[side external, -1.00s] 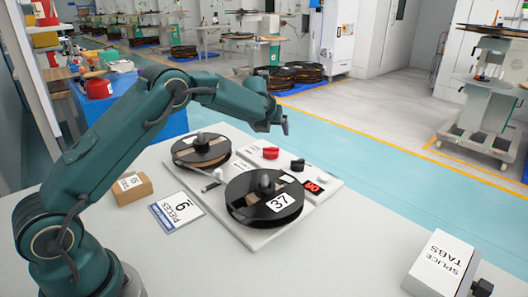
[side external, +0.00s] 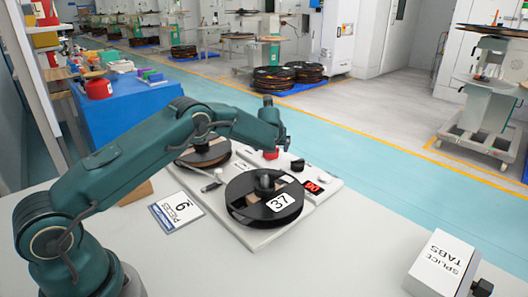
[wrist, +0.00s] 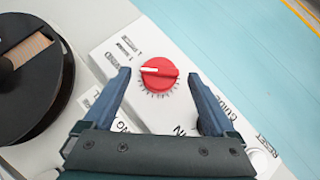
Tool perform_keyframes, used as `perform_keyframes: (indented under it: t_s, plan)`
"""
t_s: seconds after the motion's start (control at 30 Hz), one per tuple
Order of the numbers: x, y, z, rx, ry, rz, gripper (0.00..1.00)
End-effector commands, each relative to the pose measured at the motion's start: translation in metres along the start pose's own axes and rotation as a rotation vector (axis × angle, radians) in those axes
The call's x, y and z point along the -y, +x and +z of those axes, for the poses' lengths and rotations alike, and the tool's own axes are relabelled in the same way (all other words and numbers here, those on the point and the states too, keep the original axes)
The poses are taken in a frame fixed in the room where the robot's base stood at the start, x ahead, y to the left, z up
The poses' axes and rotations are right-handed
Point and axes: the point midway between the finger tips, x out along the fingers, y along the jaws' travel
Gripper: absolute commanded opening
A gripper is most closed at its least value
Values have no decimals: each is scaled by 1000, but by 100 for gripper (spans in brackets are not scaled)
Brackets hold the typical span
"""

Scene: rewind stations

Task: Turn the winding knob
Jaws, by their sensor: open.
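A red knob (side external: 271,155) sits on the white base plate of the rewind station, beside the far reel. In the wrist view the red knob (wrist: 158,73) has a white pointer line aimed left and a ring of dial marks around it. Printed words near it are partly covered by my fingers, so I cannot read its full label. My gripper (wrist: 160,78) is open, with one finger left and one right of the knob and a gap on both sides. In the side view my wrist is above the red knob, and the fingers are hard to make out.
A black reel marked 37 (side external: 282,202) stands close to the knob, with a second reel (side external: 205,158) behind it. A splice tabs box (side external: 440,262) stands at far right. The table's right middle is clear.

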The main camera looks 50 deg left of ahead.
Motion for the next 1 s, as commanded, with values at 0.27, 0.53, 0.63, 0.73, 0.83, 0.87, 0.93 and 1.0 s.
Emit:
perform_keyframes:
  t_s: [0.27, 0.53, 0.63, 0.73, 0.83, 0.87, 0.93, 1.0]
  plan:
    - [0, 15, 0, -1, 0, 1, 91]
    - [-1, 17, -1, -1, 0, 0, 91]
    - [-1, 17, -1, -1, 0, 0, 91]
    - [0, 16, -1, -1, 0, 0, 53]
    - [0, 16, 0, -1, 0, 0, 14]
    - [0, 16, 0, -1, 0, 0, 7]
    - [-1, 16, 0, -1, 1, 0, 7]
    - [-1, 16, 0, -1, 3, -2, 7]
